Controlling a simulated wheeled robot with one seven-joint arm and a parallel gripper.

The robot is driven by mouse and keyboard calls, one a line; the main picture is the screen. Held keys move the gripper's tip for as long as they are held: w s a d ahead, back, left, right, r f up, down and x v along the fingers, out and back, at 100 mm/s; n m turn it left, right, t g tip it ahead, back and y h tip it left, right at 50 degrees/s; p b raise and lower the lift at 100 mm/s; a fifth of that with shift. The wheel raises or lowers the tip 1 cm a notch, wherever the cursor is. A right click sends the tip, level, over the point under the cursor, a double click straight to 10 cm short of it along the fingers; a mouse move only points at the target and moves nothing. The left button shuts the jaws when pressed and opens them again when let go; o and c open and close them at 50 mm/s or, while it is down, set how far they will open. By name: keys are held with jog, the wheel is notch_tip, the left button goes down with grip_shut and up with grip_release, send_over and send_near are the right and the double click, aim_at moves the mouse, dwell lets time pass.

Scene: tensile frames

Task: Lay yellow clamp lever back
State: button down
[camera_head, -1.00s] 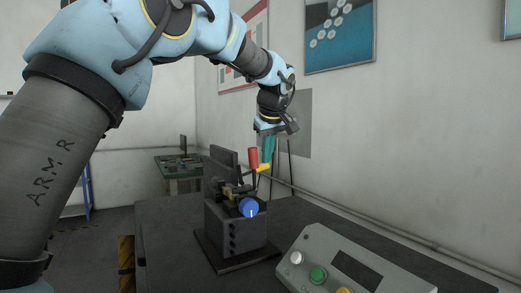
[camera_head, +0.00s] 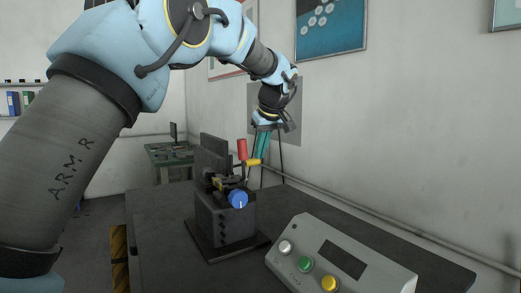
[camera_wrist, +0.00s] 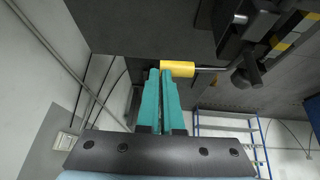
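The yellow clamp lever handle (camera_head: 253,162) sticks out to the right near the top of the dark clamp fixture on the bench. In the wrist view the yellow handle (camera_wrist: 178,68) lies sideways on a thin metal rod. My gripper (camera_head: 262,152) points down, close to the handle's free end in the head view. In the wrist view its teal fingers (camera_wrist: 161,72) are together, with only a thin gap, and their tips overlap the handle's free end. I see nothing held between them. Whether they touch the handle cannot be told.
A red upright handle (camera_head: 242,149) stands just left of the yellow one. A blue knob (camera_head: 238,199) is on the fixture (camera_head: 224,220). A control box (camera_head: 340,262) with colored buttons sits at the front right. The wall is close behind.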

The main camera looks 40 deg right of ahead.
jog(key=shift+s+f, duration=0.2)
jog(key=shift+f, duration=0.5)
jog(key=b+v, duration=0.2)
jog(key=v, duration=0.9)
jog(key=shift+w+r, duration=0.2)
jog(key=shift+r, duration=0.4)
jog(key=shift+d, duration=0.1)
